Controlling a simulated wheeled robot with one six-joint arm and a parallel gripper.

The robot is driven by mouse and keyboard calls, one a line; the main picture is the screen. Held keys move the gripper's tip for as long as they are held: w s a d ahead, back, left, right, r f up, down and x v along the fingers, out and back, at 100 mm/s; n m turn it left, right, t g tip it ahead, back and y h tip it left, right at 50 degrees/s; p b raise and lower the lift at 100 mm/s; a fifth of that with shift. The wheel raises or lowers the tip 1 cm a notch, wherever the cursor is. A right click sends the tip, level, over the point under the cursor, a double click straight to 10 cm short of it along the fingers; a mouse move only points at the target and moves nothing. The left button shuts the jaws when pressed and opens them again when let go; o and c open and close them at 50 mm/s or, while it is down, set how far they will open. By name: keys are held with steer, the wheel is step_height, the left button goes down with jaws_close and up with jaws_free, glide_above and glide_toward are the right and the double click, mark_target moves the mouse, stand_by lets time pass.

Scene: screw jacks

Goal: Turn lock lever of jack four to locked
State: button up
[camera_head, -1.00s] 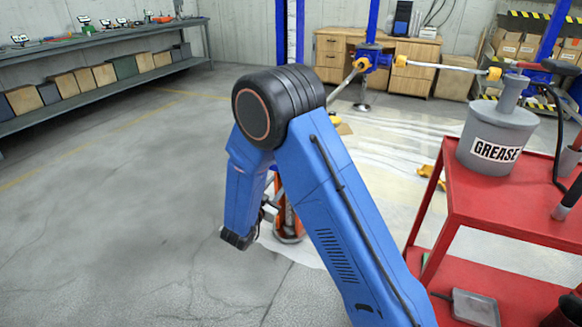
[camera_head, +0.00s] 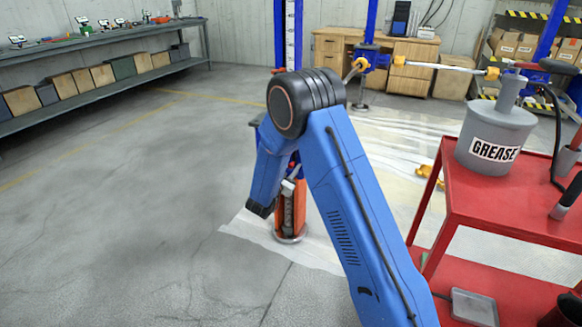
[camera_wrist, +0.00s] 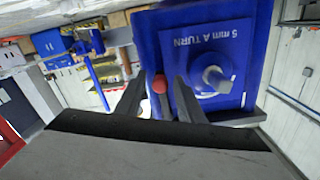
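In the wrist view, a blue jack housing (camera_wrist: 228,30) fills the upper right, with the white words "5 mm A TURN" and a round blue hub with a grey shaft end (camera_wrist: 216,78). A small red knob (camera_wrist: 159,84) shows at its left edge, probably the lock lever's end. My gripper (camera_wrist: 158,88) is open. The red knob appears between its two dark fingers, nearer the right one; contact cannot be told. In the head view, a blue jack with an orange lower part (camera_head: 300,205) stands partly behind my arm, which hides my gripper. No jack number is readable.
A red cart (camera_head: 500,205) with a grey grease can (camera_head: 495,140) stands at the right. A grey shelf bench (camera_head: 90,45) runs along the left wall. Another blue jack (camera_head: 372,58) stands farther back before a wooden bench. The floor at left is clear.

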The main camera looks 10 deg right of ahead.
jaws_close()
steer(key=shift+d, duration=0.1)
steer(key=shift+d, duration=0.1)
steer(key=s+d+r+n, duration=0.2)
steer(key=d+r+n, duration=0.1)
steer(key=n, duration=0.6)
steer(key=s+d+r+n, duration=0.2)
steer(key=r+n, duration=0.3)
steer(key=n, duration=0.4)
steer(key=shift+s+d+r, duration=0.3)
steer(key=shift+s+d, duration=0.05)
steer(key=shift+d, duration=0.35)
